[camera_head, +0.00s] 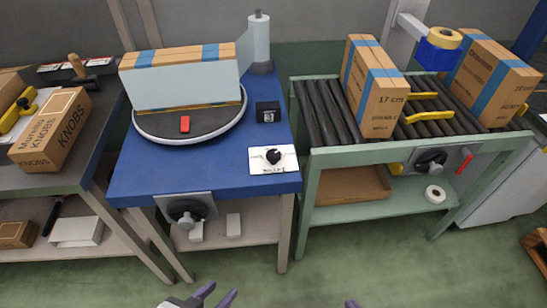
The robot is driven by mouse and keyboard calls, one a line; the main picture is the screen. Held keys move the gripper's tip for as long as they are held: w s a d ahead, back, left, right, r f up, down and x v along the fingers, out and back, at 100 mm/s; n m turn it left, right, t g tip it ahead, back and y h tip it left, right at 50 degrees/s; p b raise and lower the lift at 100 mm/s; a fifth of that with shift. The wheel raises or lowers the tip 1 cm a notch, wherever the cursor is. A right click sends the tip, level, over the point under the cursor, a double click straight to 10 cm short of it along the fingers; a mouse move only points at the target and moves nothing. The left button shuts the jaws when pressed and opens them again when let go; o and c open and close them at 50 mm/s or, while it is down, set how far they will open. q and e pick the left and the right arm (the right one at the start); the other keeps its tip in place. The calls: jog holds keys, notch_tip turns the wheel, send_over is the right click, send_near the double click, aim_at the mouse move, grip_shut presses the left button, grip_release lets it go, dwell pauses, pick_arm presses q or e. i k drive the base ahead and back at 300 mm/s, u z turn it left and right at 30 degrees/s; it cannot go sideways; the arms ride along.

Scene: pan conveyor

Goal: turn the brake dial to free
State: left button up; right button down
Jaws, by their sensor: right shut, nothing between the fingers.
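A black dial (273,157) sits on a white plate (288,164) at the front right corner of the blue table (222,165). Small lettering runs along the plate below the dial, too small to read, so I cannot tell its setting. My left gripper (221,291) shows at the bottom edge, its two purple fingertips apart and nothing between them. My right gripper (352,303) shows only as a small purple tip at the bottom edge, shut and empty. Both are well below the dial and touch nothing visible.
A black handwheel (187,211) juts from the table front. The roller conveyor (322,108) stands to the right with cartons.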

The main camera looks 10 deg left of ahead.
aim_at(272, 156)
jog(key=k, duration=0.5)
jog(key=u, duration=1.15)
jog(key=i, duration=0.65)
jog(key=z, duration=0.25)
